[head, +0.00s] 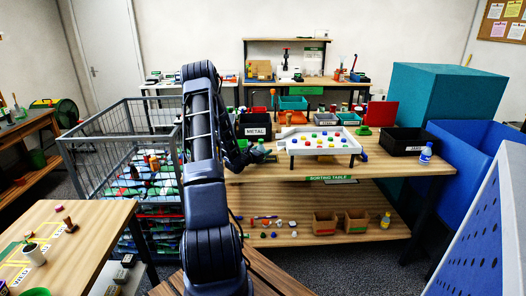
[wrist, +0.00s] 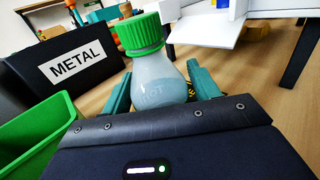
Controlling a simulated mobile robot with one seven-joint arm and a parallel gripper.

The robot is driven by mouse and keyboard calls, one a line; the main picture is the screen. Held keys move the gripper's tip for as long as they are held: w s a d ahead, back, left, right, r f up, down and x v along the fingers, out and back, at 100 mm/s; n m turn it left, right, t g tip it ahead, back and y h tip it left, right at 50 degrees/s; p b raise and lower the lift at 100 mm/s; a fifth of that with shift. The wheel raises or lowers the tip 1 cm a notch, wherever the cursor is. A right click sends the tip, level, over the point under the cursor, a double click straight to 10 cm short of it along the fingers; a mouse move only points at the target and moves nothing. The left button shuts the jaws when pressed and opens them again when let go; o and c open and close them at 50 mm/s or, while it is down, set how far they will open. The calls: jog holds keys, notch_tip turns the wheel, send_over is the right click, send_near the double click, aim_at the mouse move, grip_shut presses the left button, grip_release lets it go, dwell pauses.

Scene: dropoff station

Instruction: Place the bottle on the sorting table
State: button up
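The bottle (wrist: 158,80) is pale and translucent with a green screw cap. In the wrist view it stands roughly upright between the teal fingers of my gripper (wrist: 160,88), one finger against each side. Its lower part is hidden by the gripper body. In the head view my gripper (head: 264,156) is low over the left part of the sorting table (head: 300,172), just in front of the black METAL bin. I cannot tell whether the bottle's base touches the tabletop.
The black METAL bin (head: 256,127) stands behind my gripper, and it shows at left in the wrist view (wrist: 62,68). A green bin (wrist: 35,135) is at lower left there. A white tray (head: 292,147) of coloured pieces is right of my gripper.

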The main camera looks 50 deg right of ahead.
jog(key=shift+o, duration=0.4)
jog(key=shift+r, duration=0.15)
jog(key=a, duration=1.2)
jog(key=s+a+r+m+g+y, duration=0.2)
jog(key=s+a+r+m+y, duration=0.1)
jog(key=a+r+m, duration=0.45)
jog(key=s+a+r+m+g+y, duration=0.2)
jog(key=s+a+r+m+g, duration=0.15)
jog(key=a+r, duration=0.6)
jog(key=s+a+r+m+t+y, duration=0.2)
jog(key=s+a+r+t+y, duration=0.1)
jog(key=a, duration=0.9)
jog(key=s+a+r+m+t+y, duration=0.2)
jog(key=s+a+r+y, duration=0.3)
jog(key=a, duration=0.7)
jog(key=s+a+r+m+t+y, duration=0.3)
jog(key=s+a+r+t+y, duration=0.1)
jog(key=a, duration=0.9)
jog(key=shift+r+t+y, duration=0.3)
jog(key=shift+t+y, duration=0.2)
jog(key=shift+t, duration=0.05)
